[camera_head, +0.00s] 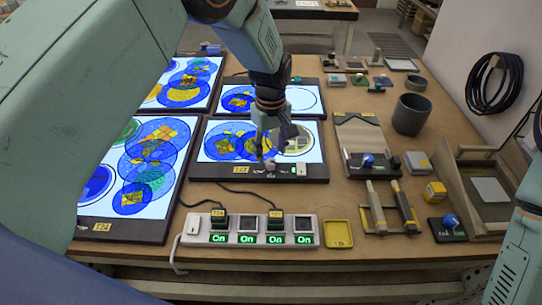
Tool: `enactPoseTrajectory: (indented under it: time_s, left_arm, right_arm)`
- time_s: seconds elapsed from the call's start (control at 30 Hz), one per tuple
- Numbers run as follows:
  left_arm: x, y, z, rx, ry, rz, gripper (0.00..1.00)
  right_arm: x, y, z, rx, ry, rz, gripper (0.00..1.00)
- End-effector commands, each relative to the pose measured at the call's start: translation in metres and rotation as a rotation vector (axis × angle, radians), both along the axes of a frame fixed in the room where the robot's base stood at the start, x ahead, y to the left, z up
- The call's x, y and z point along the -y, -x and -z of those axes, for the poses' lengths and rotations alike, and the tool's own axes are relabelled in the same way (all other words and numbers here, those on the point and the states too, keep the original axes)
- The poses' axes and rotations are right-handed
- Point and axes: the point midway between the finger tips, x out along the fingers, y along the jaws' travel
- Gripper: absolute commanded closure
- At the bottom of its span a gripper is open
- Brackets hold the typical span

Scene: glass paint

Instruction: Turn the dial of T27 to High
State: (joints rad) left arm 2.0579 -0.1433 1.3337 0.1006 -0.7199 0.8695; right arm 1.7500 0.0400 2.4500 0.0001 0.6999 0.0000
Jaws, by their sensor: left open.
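The light panel with a small yellow label that seems to read T27 (215,171) lies in the middle of the table, lit, with round painted glass pieces on it. A small dial (270,164) sits on its dark front edge, with a white switch (301,168) to its right. My left gripper (270,148) points down over the panel, open, with its fingertips just above or at the dial. I cannot tell whether they touch it. The dial's setting is too small to read.
A power strip (195,240) with several green "On" displays stands at the front. Other lit panels (130,225) lie to the left and behind. A yellow tray (338,234), tools, and a dark cup (409,114) fill the right side.

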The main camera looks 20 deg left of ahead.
Motion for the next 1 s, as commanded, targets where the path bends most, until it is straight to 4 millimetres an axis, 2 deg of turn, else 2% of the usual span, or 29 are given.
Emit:
enactPoseTrajectory:
  time_s: [0.03, 0.2, 0.4, 0.6, 1.0]
  left_arm:
    - [0.0, -0.001, -0.013, 0.004, -0.001, 0.0, 0.5]
    - [0.0, -0.001, -0.047, 0.004, 0.001, -0.001, 0.5]
    - [0.0, 0.0, -0.075, 0.003, 0.0, -0.001, 0.5]
    - [0.0, 0.0, -0.084, 0.001, 0.0, -0.001, 0.5]
    - [0.0, 0.0, -0.085, 0.001, 0.0, 0.0, 0.5]
  right_arm:
    - [0.0, 0.0, 0.0, 0.0, 0.0, 0.0, 1.0]
    - [0.0, 0.0, 0.0, 0.0, 0.0, 0.0, 1.0]
    - [0.0, 0.0, 0.0, 0.0, 0.0, 0.0, 1.0]
    - [0.0, 0.0, 0.0, 0.0, 0.0, 0.0, 1.0]
    - [0.0, 0.0, 0.0, 0.0, 0.0, 0.0, 1.0]
